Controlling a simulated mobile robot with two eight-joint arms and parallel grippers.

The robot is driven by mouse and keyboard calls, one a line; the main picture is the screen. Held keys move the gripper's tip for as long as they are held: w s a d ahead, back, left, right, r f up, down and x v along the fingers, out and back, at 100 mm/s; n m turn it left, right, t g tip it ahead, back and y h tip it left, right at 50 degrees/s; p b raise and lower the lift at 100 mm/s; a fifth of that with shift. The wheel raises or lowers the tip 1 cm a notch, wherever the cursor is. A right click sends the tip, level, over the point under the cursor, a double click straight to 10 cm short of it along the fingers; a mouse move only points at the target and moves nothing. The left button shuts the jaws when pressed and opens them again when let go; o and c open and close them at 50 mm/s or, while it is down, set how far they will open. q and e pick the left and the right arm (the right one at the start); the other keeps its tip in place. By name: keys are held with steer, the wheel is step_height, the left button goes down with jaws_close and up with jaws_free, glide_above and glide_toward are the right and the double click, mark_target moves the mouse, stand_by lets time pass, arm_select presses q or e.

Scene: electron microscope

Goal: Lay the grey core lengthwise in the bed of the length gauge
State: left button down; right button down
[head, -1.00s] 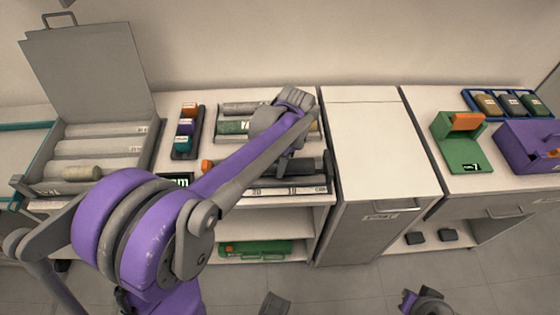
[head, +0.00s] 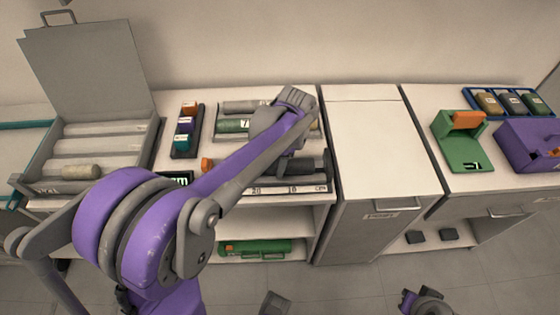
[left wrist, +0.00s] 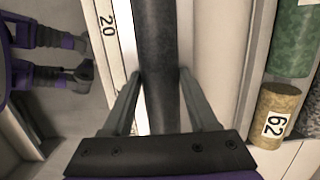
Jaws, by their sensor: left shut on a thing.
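The dark grey core (head: 314,165) is in my left gripper (head: 288,172), at the front of the left bench. In the left wrist view the core (left wrist: 158,65) runs between the two fingers of the gripper (left wrist: 160,88), which is shut on it. The core lies parallel to the scale of the length gauge (head: 270,190), whose strip (left wrist: 108,30) shows beside it. I cannot tell whether the core touches the bed, which is largely hidden under the core and gripper. A purple and grey part of mine (head: 428,302), possibly my right gripper, shows at the bottom edge.
An orange piece (head: 206,164) stands at the gauge's left end. Behind is a tray with a green core (head: 234,126) and others. A rack of small coloured blocks (head: 186,130) and an open grey box (head: 45,172) stand left. The white cabinet top (head: 370,150) is clear.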

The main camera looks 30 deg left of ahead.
arm_select(q)
steer(key=shift+c, duration=0.5)
jaws_free()
step_height(320, 180, up, 11)
steer(key=d+p, duration=0.1)
steer(key=shift+w+d, duration=0.25)
steer(key=shift+w, duration=0.15)
steer(key=shift+f, duration=0.15)
steer(key=s+d+f+n+t+p, duration=0.1)
steer(key=s+d+n+t+p, duration=0.1)
steer(key=s+n, duration=0.4)
steer(key=s+d+f+n+t+h+p, duration=0.1)
steer(key=s+d+f+n+t+p, duration=0.1)
steer(key=s, duration=0.8)
steer(key=d+n+t+p, duration=0.1)
steer(key=n+t, duration=0.1)
steer(key=n, duration=0.1)
steer(key=shift+s+f+n+h, duration=0.2)
steer(key=shift+s+n+h, duration=0.1)
steer(key=shift+n, duration=0.1)
